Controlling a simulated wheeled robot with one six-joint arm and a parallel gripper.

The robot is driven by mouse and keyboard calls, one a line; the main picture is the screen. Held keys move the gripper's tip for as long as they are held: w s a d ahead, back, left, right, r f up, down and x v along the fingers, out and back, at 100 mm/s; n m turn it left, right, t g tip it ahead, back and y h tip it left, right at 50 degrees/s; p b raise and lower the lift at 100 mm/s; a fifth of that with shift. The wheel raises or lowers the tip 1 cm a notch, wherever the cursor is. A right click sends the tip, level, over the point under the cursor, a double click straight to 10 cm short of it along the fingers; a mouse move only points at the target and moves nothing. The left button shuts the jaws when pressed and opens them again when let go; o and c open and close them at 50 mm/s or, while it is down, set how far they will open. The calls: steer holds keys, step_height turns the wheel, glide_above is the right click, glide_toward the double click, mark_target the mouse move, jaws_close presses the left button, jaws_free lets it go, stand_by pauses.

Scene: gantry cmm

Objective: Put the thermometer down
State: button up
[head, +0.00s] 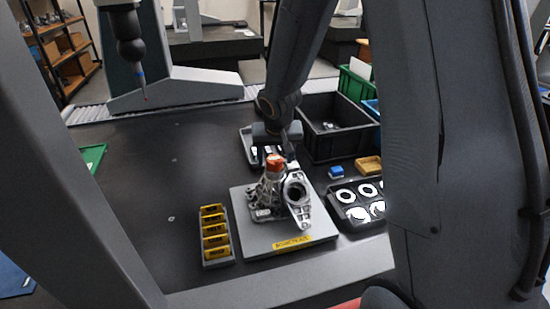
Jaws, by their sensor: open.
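My gripper (279,153) is open, low over a grey metal casting (297,200) on a light grey plate (258,231) with a yellow label. A small orange-red object (274,163) shows right below the gripper at the casting's top. It may be the thermometer, but it is too small to tell. I cannot tell whether the fingers touch it. The fingers are partly hidden by my wrist.
A rack of yellow blocks (203,249) stands left of the plate. On the right are a black bin (306,142), a blue block (336,172), a yellow tray (368,164) and a tray of white rings (334,203). A probe (144,84) hangs at back left. The table's left middle is clear.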

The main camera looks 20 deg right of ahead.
steer(key=d+v, duration=0.1)
steer(key=v, duration=1)
steer(key=s+f+n+g, duration=0.1)
steer(key=s+f, duration=0.2)
steer(key=s, duration=0.6)
steer(key=s+f+n+g+b, duration=0.1)
steer(key=s+f, duration=0.3)
steer(key=s, duration=0.5)
steer(key=shift+g+y, duration=0.4)
steer(key=shift+g, duration=0.2)
steer(key=shift+s+a, duration=0.1)
steer(key=shift+a, duration=0.05)
step_height(320, 180, up, 15)
steer(key=s+t+p, duration=0.1)
steer(key=s+p, duration=0.1)
steer(key=p, duration=1.2)
steer(key=shift+r, duration=0.2)
